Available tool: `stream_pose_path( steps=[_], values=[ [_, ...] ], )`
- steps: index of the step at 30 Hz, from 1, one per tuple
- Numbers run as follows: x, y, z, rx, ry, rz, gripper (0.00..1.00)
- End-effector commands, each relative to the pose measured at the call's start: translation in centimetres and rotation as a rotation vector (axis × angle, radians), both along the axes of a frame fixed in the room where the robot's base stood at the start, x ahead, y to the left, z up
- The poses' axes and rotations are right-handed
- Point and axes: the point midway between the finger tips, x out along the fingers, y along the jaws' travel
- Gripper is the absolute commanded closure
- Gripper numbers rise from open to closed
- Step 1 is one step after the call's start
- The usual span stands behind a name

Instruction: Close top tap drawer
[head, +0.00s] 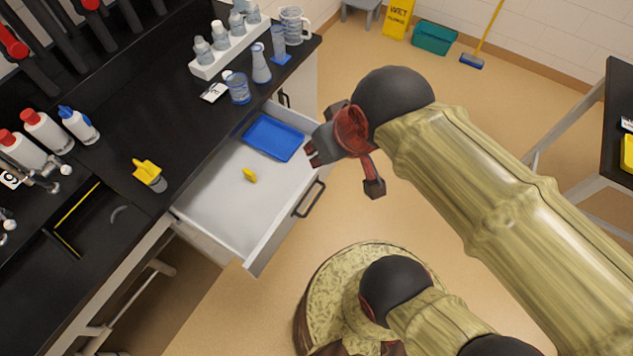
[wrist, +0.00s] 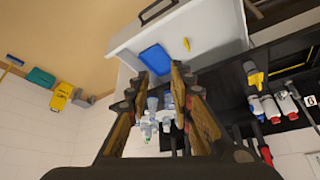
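Inside lie a blue tray (head: 273,137) and a small yellow item (head: 250,175). My gripper (head: 340,173) is open and empty, in front of the drawer's far front corner and apart from the handle. In the wrist view the drawer (wrist: 210,30) is upper centre, with its handle (wrist: 156,11) at the top edge. The open fingers (wrist: 159,76) show below the blue tray.
The black bench (head: 165,100) carries a white rack of bottles (head: 228,50), a blue beaker (head: 238,88), a flask (head: 261,65) and red-capped bottles (head: 45,130). Open floor (head: 430,225) lies right of the drawer. A dark table (head: 615,140) stands at the right edge.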

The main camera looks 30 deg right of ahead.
Motion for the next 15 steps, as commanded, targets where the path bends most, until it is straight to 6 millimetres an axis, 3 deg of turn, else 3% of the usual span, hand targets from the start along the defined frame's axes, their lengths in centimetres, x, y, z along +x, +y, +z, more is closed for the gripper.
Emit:
stream_pose_path(
  steps=[2, 10, 15],
  values=[
    [0.2, -1.2, -0.9, 0.001, 0.029, -0.044, 0.84],
    [1.3, -7.2, -7.9, 0.076, 0.27, -0.283, 0.99],
    [3.0, -10.8, -12.6, 0.217, 0.381, -0.509, 1.0]
  ],
)
